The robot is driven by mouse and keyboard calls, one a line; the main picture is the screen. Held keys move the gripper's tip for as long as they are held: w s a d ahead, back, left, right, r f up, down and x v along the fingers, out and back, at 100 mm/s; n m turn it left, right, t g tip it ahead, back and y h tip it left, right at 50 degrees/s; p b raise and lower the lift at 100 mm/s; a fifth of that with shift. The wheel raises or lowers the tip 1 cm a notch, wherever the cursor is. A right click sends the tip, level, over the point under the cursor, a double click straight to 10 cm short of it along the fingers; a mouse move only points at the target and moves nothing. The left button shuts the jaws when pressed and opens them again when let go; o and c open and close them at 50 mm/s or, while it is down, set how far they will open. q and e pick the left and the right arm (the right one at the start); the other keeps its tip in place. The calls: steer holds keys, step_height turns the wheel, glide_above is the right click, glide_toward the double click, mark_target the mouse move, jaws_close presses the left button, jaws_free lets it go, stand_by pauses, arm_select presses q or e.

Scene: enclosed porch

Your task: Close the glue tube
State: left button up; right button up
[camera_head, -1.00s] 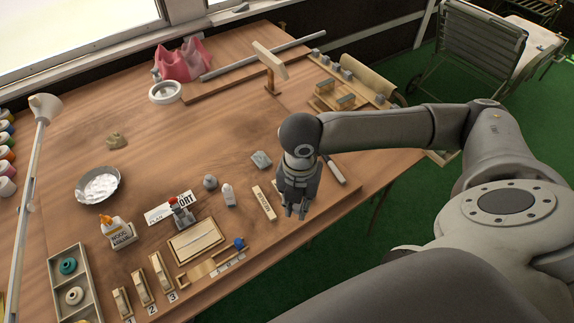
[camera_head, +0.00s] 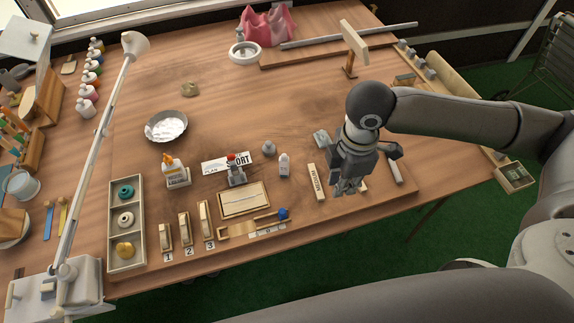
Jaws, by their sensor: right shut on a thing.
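A white wood glue bottle (camera_head: 174,176) with an orange tip stands on the workbench at the left of the middle. A smaller white bottle (camera_head: 284,165) stands to its right, near a grey knob-like piece (camera_head: 269,147). I cannot tell which is the glue tube. My right gripper (camera_head: 346,189) is low over the right front part of the bench, just right of a labelled wooden strip (camera_head: 317,183). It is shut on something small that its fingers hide. A pale piece shows beside the fingers. My left gripper is not in view.
A compartment tray (camera_head: 139,188) and a lamp (camera_head: 130,48) are at the left. A metal bowl (camera_head: 152,123), a framed board (camera_head: 227,208) and a red-topped grey device (camera_head: 236,174) stand around the middle. The rear middle of the bench is mostly clear.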

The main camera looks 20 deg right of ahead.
steer(key=m, duration=0.2)
steer(key=r+m, duration=0.1)
steer(key=m, duration=0.1)
steer(key=a+r+m, duration=0.1)
steer(key=shift+w+r+m, duration=0.2)
steer(key=shift+m, duration=0.2)
steer(key=r+m, duration=0.1)
steer(key=m, duration=0.3)
steer(key=a+r+m, duration=0.1)
steer(key=r+m, duration=0.1)
steer(key=m, duration=0.1)
steer(key=r+m, duration=0.1)
steer(key=m, duration=0.3)
steer(key=shift+a+r+m, duration=0.15)
steer(key=shift+a+m, duration=0.1)
steer(key=shift+m, duration=0.05)
steer(key=shift+a, duration=0.1)
